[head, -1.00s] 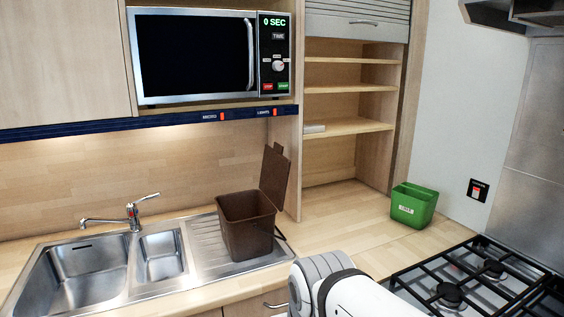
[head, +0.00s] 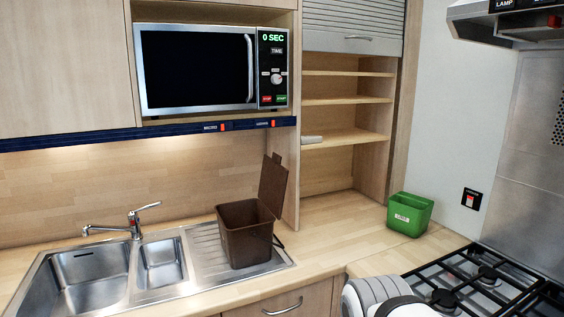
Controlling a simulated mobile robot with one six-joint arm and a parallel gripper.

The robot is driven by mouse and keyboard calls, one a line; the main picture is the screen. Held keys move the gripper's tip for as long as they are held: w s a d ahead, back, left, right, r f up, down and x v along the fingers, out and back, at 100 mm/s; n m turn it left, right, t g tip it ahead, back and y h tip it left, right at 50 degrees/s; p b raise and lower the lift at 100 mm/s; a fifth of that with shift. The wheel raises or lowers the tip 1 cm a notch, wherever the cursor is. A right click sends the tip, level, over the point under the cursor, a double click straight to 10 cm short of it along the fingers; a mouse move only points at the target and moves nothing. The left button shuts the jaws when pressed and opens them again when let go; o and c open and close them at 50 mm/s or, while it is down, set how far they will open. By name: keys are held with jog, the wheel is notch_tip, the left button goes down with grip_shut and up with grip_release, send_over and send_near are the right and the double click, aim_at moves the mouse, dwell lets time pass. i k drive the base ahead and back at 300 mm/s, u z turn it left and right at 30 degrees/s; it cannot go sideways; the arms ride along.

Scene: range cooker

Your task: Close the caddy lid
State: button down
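The brown caddy (head: 246,236) stands upright on the sink's drainboard in the head view. Its lid (head: 273,186) is open, standing up and tilted slightly back at the caddy's right side, near the cupboard side panel. The top of the caddy is uncovered, and its inside looks dark. Part of my white and grey arm shows at the bottom edge, right of centre. My gripper is outside the view.
A green bin (head: 409,215) stands on the wooden counter (head: 335,236) right of the caddy. The gas hob (head: 487,272) is at lower right. The sink (head: 95,270) and tap (head: 133,220) are left of the caddy. A microwave (head: 195,68) sits above. Counter between caddy and green bin is clear.

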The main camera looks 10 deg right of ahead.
aim_at(274, 176)
jog(key=u, duration=0.05)
jog(key=i, duration=1.05)
jog(key=z, duration=0.1)
